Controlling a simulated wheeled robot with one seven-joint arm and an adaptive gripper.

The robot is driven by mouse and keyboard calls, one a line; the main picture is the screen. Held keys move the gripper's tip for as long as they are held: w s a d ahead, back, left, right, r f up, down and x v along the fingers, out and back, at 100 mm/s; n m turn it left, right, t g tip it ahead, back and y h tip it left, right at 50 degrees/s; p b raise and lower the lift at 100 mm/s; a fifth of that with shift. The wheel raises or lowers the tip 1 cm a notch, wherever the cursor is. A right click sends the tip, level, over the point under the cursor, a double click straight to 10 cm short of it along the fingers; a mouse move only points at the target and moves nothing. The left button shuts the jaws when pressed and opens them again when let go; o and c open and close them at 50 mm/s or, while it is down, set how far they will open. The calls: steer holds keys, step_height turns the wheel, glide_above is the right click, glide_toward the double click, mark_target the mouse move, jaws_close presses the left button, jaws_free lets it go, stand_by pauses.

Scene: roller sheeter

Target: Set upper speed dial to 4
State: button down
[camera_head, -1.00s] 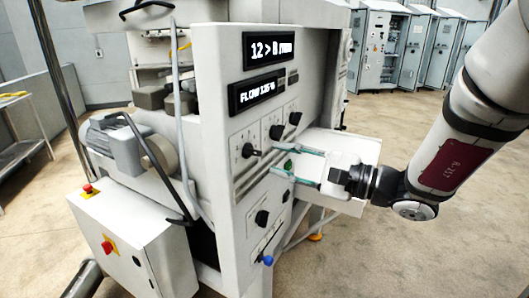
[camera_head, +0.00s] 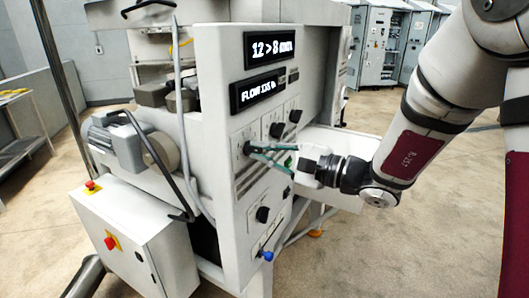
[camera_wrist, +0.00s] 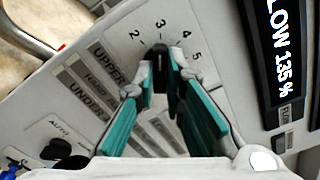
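The upper speed dial (camera_wrist: 161,64) is a black knob on the pale panel, with a printed scale reading 2, 3, 4, 5 around its top in the wrist view. Its long axis points roughly at 3. An "UPPER" label is printed to its left. My gripper (camera_wrist: 165,76) has its two green-sided fingers on either side of the knob, with grey tips against it, and appears shut on it. In the head view my gripper (camera_head: 249,148) meets the leftmost knob of the row. The fingers partly hide the dial's lower part and the panel below.
Two more black knobs (camera_head: 276,130) (camera_head: 295,116) sit to the upper right. A lower knob (camera_head: 262,214) and a blue-tipped lever (camera_head: 267,256) are below. Displays (camera_head: 257,92) are above. A white tray (camera_head: 345,146) stands out right of the panel.

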steer(key=shift+m, duration=0.4)
steer(key=m, duration=0.3)
steer(key=shift+p, duration=0.35)
steer(key=shift+m+p, duration=0.5)
steer(key=shift+m, duration=1.5)
steer(key=shift+f, duration=0.1)
steer(key=c, duration=1.7)
jaws_free()
steer(key=shift+o, duration=0.2)
